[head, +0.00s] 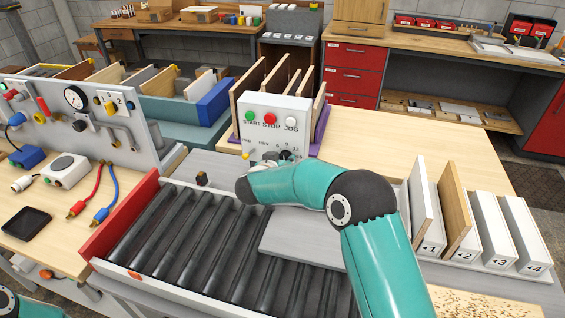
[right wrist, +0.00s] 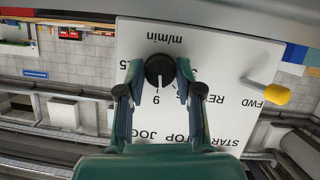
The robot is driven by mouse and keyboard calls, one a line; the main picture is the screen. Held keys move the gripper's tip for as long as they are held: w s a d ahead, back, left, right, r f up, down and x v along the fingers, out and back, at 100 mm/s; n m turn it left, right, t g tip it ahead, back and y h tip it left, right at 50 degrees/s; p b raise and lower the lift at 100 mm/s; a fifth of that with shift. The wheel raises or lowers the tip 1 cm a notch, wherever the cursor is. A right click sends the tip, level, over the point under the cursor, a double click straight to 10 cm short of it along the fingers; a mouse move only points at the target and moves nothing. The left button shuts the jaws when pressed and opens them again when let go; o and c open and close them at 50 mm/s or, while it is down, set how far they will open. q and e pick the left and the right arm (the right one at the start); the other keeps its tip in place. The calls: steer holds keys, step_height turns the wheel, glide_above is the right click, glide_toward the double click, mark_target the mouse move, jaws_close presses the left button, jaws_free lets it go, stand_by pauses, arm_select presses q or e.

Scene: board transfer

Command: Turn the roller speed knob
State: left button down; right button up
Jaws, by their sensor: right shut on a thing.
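A white control box (head: 275,122) stands beyond the rollers, with green, red and white buttons marked START, STOP and JOG. Its black roller speed knob (right wrist: 159,70) shows in the right wrist view, under the label m/min, with a pale pointer line. My right gripper (right wrist: 160,76) is shut on the knob, one finger on each side of it. In the head view my right arm partly hides the box's lower front. A yellow-tipped lever (right wrist: 277,95) sticks out beside FWD and REV. My left gripper is outside both views.
The roller conveyor (head: 190,235) with a red side rail (head: 120,215) lies in front of the box. A grey board (head: 305,240) lies on its right part. Numbered white slots (head: 485,225) stand at right. Boards in a rack (head: 285,75) rise behind the box.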

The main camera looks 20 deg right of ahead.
steer(key=shift+f+m+y+b, duration=0.2)
steer(key=shift+m+y+b, duration=0.2)
steer(key=shift+m+y, duration=0.1)
steer(key=o, duration=1.1)
steer(key=shift+r, duration=0.1)
steer(key=shift+o, duration=0.2)
steer(key=shift+s+r, duration=0.1)
steer(key=v, duration=1.1)
steer(key=shift+s+a, duration=0.25)
steer(key=shift+s, duration=0.1)
